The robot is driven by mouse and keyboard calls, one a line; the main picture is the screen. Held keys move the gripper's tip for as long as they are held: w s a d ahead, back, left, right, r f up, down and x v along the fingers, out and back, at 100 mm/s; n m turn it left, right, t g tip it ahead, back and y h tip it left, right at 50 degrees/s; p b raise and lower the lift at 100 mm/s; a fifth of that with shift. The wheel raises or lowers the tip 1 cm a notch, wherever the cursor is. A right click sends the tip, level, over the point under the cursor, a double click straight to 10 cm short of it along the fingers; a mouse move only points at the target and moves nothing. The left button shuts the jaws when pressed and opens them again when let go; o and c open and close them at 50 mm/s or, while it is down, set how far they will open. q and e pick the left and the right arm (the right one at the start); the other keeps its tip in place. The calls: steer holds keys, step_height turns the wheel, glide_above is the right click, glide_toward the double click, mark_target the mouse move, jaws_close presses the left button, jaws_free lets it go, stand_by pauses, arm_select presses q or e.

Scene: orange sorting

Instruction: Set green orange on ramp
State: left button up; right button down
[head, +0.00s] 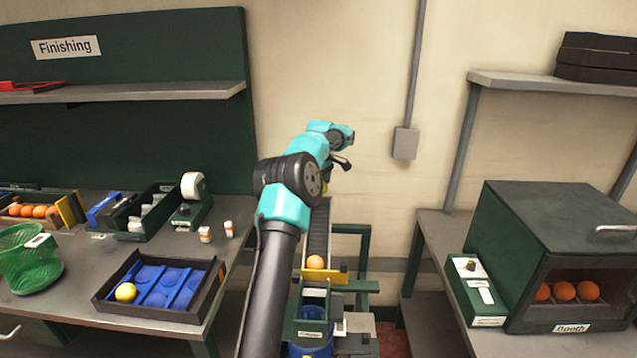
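The ramp (319,232) is a dark narrow track at the centre, running down from the wall toward me. An orange fruit (315,262) rests at its lower end by a yellow gate (325,276). A small yellow-green patch (326,188), perhaps the green orange, shows at the ramp's upper end, mostly hidden by my arm. My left arm reaches over the ramp, and its gripper (343,163) is just above and right of that patch. Its fingers are too small to tell open from shut. My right gripper is out of view.
A black tray (205,312) with blue cups holds a yellow fruit (126,292) on the left bench. A green basket (28,262) and a crate of oranges stand farther left. A booth (560,230) with oranges stands on the right bench. A wall box (405,143) is behind.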

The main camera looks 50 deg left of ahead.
arm_select(q)
steer(key=shift+f, duration=3.85)
steer(key=o, duration=1)
steer(key=shift+r, duration=0.15)
steer(key=shift+w+r, duration=0.15)
steer(key=shift+r, duration=4.2)
